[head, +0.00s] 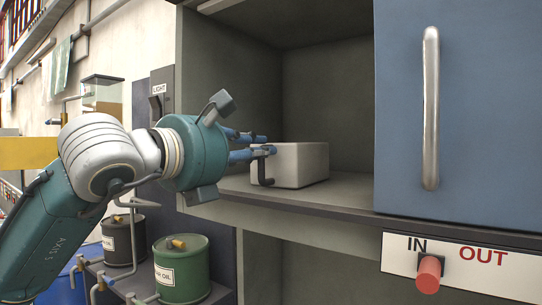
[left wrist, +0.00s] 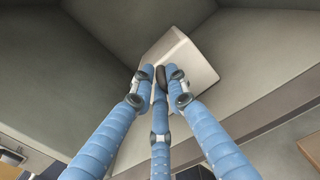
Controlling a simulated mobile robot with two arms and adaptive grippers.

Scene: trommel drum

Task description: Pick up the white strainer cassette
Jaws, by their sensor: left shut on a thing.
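The white strainer cassette (head: 300,163) is a pale block with a dark handle (head: 262,168) on its near left face. It sits on the shelf of the open grey compartment. My left gripper (head: 262,145) reaches in from the left, its blue fingers shut on the handle. In the left wrist view the cassette (left wrist: 185,52) lies beyond the fingertips (left wrist: 160,80), which close around the dark handle. The fingers hide part of the handle. My right gripper is not in view.
The grey shelf (head: 345,190) has free room right of the cassette. A blue door panel (head: 475,120) with a metal handle (head: 430,108) stands at the right. Below it are an IN/OUT label and a red knob (head: 429,274). Oil drums (head: 182,268) stand at lower left.

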